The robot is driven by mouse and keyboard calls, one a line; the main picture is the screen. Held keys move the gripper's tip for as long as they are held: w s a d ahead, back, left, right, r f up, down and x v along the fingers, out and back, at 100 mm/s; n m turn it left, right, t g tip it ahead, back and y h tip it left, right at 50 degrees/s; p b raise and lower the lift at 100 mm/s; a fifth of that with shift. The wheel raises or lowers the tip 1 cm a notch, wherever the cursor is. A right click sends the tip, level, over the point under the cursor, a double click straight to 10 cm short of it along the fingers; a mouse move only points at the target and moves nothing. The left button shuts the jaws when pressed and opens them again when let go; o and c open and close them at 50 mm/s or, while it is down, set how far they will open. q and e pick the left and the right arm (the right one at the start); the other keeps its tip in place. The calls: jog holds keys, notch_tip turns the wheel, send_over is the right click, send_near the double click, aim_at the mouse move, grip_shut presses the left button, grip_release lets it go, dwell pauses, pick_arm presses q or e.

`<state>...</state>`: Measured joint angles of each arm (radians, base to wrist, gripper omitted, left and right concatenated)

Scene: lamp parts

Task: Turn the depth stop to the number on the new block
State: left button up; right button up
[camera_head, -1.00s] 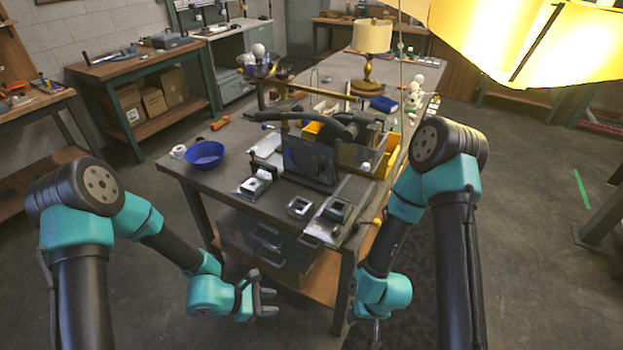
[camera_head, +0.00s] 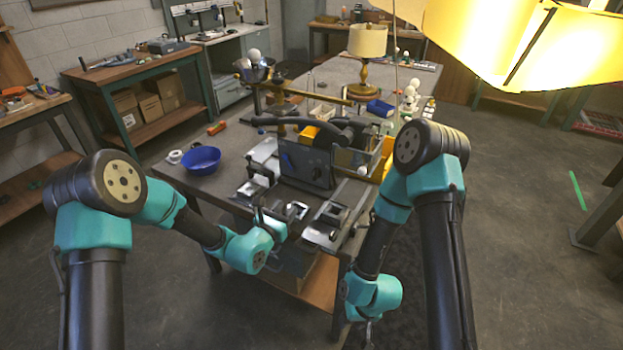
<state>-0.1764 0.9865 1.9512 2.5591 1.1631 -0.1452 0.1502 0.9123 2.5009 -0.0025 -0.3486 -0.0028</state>
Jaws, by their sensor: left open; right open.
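A dark bench machine (camera_head: 305,165) with a black curved arm stands at the near end of the workbench. Small metal blocks with dark square recesses sit in front of it: one at the left (camera_head: 250,188), one in the middle (camera_head: 297,210) and one on a rail at the right (camera_head: 333,213). I cannot make out a number or tell which part is the depth stop. My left gripper (camera_head: 266,214) is open at the bench's front edge, close to the left and middle blocks. My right gripper (camera_head: 370,328) hangs low in front of the bench, small and partly hidden by its wrist.
A blue bowl (camera_head: 202,158) and a white tape roll (camera_head: 174,156) lie on the bench's left side. A yellow bin (camera_head: 384,160) stands behind the machine at the right. A lamp (camera_head: 366,60) stands farther back. A large lit yellow shade (camera_head: 500,35) hangs at the upper right.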

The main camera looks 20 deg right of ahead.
aim_at(314, 177)
pick_arm(q)
jog(key=shift+d, duration=0.1)
jog(key=x, duration=1.7)
jog(key=shift+d, duration=0.15)
jog(key=shift+c, duration=0.3)
grip_shut()
